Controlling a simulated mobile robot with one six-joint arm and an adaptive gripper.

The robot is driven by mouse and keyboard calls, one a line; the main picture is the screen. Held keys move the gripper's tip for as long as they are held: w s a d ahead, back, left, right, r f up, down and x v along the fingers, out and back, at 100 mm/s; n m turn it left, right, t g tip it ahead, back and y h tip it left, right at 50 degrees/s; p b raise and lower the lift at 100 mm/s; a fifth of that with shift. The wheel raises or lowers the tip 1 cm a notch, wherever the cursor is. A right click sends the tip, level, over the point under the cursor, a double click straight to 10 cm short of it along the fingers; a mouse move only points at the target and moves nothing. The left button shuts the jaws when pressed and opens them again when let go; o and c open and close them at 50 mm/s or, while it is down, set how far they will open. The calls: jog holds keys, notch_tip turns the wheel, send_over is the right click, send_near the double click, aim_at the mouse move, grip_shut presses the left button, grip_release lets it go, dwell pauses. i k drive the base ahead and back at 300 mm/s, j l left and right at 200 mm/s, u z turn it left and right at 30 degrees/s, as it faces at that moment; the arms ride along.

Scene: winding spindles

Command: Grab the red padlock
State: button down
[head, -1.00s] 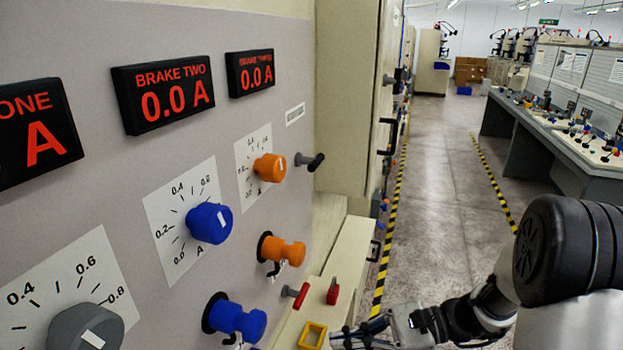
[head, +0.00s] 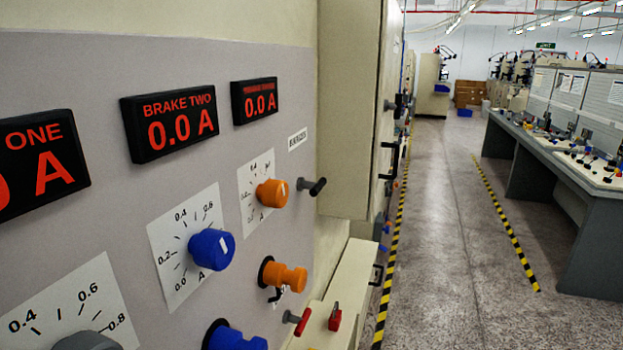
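The red padlock (head: 335,317) stands on the cream ledge (head: 348,275) at the lower middle of the head view, close to the right edge of the grey panel. It is small in the picture, with a thin shackle on top. My gripper and arm are out of view, so I cannot see where the gripper is relative to the padlock. Just left of the padlock a red-handled switch (head: 300,320) sticks out from the panel.
The panel carries an orange knob (head: 272,193), a blue knob (head: 211,249), an orange plug-like fitting (head: 284,276), a blue fitting (head: 234,338) and a black lever (head: 313,186). A tall cream cabinet (head: 345,110) stands behind the ledge. The floor aisle (head: 450,230) at right is clear.

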aim_at(334, 321)
jog(key=i+l+u, duration=0.4)
jog(key=l, duration=0.3)
jog(key=i+l+u, duration=0.2)
jog(key=l, duration=0.2)
jog(key=i, duration=0.05)
